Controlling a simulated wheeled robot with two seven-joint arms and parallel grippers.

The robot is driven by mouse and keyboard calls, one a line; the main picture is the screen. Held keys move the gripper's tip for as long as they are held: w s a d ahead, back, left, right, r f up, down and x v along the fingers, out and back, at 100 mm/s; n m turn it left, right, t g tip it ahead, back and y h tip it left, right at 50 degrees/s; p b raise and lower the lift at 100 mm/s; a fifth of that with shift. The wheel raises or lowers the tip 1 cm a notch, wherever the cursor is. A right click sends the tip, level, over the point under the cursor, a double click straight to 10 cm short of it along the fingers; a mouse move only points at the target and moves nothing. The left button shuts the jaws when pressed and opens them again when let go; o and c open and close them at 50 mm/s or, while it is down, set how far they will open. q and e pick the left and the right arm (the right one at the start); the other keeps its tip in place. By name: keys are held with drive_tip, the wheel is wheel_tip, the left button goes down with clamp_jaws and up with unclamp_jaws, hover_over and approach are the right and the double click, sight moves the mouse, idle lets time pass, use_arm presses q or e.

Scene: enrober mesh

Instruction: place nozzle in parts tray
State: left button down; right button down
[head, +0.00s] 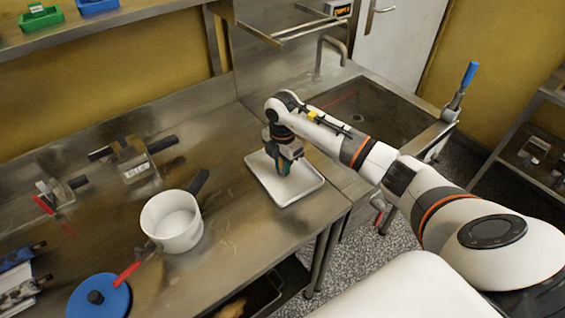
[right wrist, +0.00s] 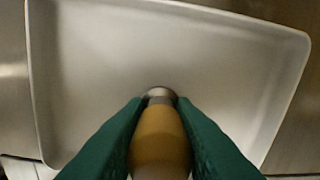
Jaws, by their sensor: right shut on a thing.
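The parts tray (head: 308,187) is a shallow white tray on the steel counter in front of the sink. It fills most of the right wrist view (right wrist: 85,60) and its floor looks bare there. My right gripper (head: 285,170) is over the tray in the head view. In the right wrist view its green fingers are shut on the nozzle (right wrist: 160,130), a yellow piece with a grey metal end that points at the tray. I cannot tell whether that end touches the tray floor. My left gripper is out of view.
A white pot (head: 172,222) with a dark handle stands left of the tray. A blue round lid (head: 99,297) lies at the front left. A metal fixture with black handles (head: 133,170) is behind the pot. The sink (head: 370,112) lies behind my right arm.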

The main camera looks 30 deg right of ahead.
drive_tip(key=shift+f, duration=0.15)
drive_tip(key=c, duration=1.2)
unclamp_jaws()
drive_tip(key=shift+r, duration=0.3)
wheel_tip(320, 180, up, 12)
drive_tip(key=b, duration=0.2)
drive_tip(key=shift+f+b, duration=0.1)
drive_tip(key=shift+b, duration=0.2)
drive_tip(key=shift+f, duration=0.1)
